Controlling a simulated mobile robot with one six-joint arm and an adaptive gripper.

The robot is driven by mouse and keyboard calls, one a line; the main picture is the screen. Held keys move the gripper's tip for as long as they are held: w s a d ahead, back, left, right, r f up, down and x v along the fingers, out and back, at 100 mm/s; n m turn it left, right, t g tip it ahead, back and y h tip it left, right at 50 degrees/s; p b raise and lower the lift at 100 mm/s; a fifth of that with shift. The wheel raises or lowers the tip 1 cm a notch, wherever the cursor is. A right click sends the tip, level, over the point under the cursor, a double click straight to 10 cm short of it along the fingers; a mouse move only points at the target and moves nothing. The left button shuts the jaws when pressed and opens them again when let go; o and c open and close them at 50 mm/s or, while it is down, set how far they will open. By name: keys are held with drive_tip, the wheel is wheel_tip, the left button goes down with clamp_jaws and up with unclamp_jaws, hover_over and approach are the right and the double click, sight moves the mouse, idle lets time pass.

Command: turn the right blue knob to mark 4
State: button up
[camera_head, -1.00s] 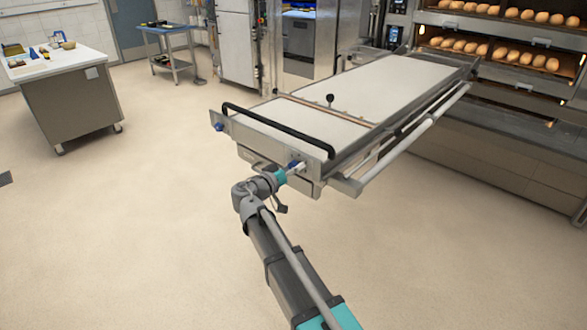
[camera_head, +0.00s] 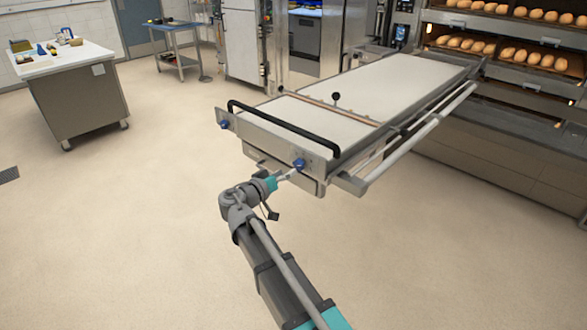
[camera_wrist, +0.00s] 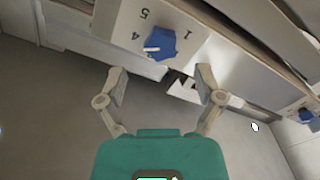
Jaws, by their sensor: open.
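The right blue knob (camera_head: 299,164) sits on the front plate of the long loader table. The wrist view shows this knob (camera_wrist: 162,42) close up, with the marks 5, 4 and 1 printed around it. A white line on the knob lies on its left side, near the 4 and slightly below it in that view; I cannot tell if it lines up exactly. My gripper (camera_wrist: 162,84) is open and empty, its fingertips apart from the knob and short of it. In the head view my gripper (camera_head: 284,176) is just lower left of the knob.
The left blue knob (camera_head: 224,125) is on the same plate and shows at the right edge of the wrist view (camera_wrist: 306,116). A black handle bar (camera_head: 283,130) runs above the plate. The floor (camera_head: 120,230) around my arm is clear. Ovens with bread stand at the right.

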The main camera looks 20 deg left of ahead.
drive_tip(key=v, duration=0.6)
drive_tip(key=shift+s, duration=0.35)
drive_tip(key=shift+a, duration=0.1)
drive_tip(key=w+d+f+g+p, duration=0.1)
drive_tip(key=w+d+f+g, duration=0.15)
drive_tip(key=d, duration=0.65)
drive_tip(key=w+d+f+m+g+h+p, duration=0.1)
drive_tip(key=d+f+g, duration=0.25)
drive_tip(key=d, duration=0.65)
drive_tip(key=w+d+f+g+p, duration=0.15)
drive_tip(key=d+g, duration=0.25)
drive_tip(key=d, duration=0.5)
drive_tip(key=s+d+f+g+y+p, duration=0.1)
drive_tip(key=s+d+f+g+y, duration=0.1)
drive_tip(key=d, duration=0.8)
drive_tip(key=s+d+f+g+y+p, duration=0.2)
drive_tip(key=s+d+g+y, duration=0.2)
drive_tip(key=s+d+y, duration=0.2)
drive_tip(key=shift+s+d+g+p, duration=0.3)
drive_tip(key=shift+s+d, duration=0.8)
drive_tip(key=shift+d, duration=1.05)
